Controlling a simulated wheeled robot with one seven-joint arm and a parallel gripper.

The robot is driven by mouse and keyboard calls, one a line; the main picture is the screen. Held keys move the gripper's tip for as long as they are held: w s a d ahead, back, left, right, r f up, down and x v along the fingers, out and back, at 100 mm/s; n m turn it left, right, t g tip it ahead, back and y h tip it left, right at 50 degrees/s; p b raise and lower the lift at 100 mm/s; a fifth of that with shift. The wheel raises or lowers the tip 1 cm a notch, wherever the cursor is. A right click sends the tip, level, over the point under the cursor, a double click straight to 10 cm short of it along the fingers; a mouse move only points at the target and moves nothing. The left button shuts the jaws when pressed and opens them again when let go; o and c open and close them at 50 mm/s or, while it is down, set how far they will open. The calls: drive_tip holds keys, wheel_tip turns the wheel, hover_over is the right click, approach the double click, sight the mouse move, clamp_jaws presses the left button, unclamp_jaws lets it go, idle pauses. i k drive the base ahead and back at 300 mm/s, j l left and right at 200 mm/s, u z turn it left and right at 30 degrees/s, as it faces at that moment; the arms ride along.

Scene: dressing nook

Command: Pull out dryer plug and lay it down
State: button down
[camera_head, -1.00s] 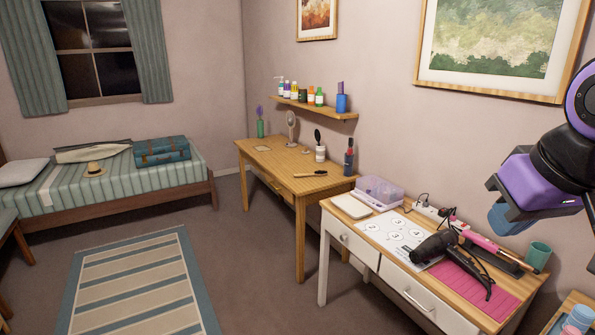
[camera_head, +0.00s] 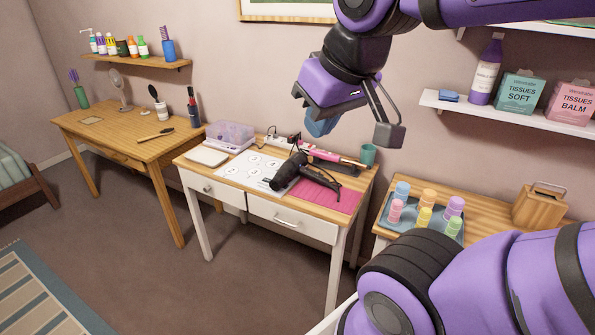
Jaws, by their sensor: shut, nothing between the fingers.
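A black hair dryer (camera_head: 292,172) lies on the white-legged vanity table (camera_head: 266,208), its handle over a pink mat (camera_head: 335,196). A white power strip (camera_head: 280,142) stands at the back of the table against the wall. Dark plugs and cords show on it, small; I cannot tell which one belongs to the dryer. My gripper (camera_head: 322,122) hangs in the air, above and in front of the back of the table, apart from everything. It is shut and empty. My arm hides part of the wall.
A pink styling iron (camera_head: 330,157) rests behind the dryer, with a green cup (camera_head: 368,154) to its right. A lilac box (camera_head: 230,136), a pale closed case (camera_head: 206,156) and a numbered white sheet (camera_head: 248,170) fill the left side. A tray of bottles (camera_head: 385,220) stands right.

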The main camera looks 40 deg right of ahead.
sight(291, 140)
drive_tip(key=i+j+u, duration=0.2)
drive_tip(key=i, duration=0.2)
drive_tip(key=i+j+u, duration=0.2)
drive_tip(key=i, duration=0.2)
drive_tip(key=i+j+u, duration=0.2)
drive_tip(key=i, duration=0.25)
drive_tip(key=i+z, duration=0.6)
drive_tip(key=i+l+z, duration=0.15)
drive_tip(key=z, duration=0.3)
drive_tip(key=i+l+z, duration=0.1)
drive_tip(key=z, duration=0.4)
drive_tip(key=i+z, duration=0.55)
drive_tip(key=z, duration=0.35)
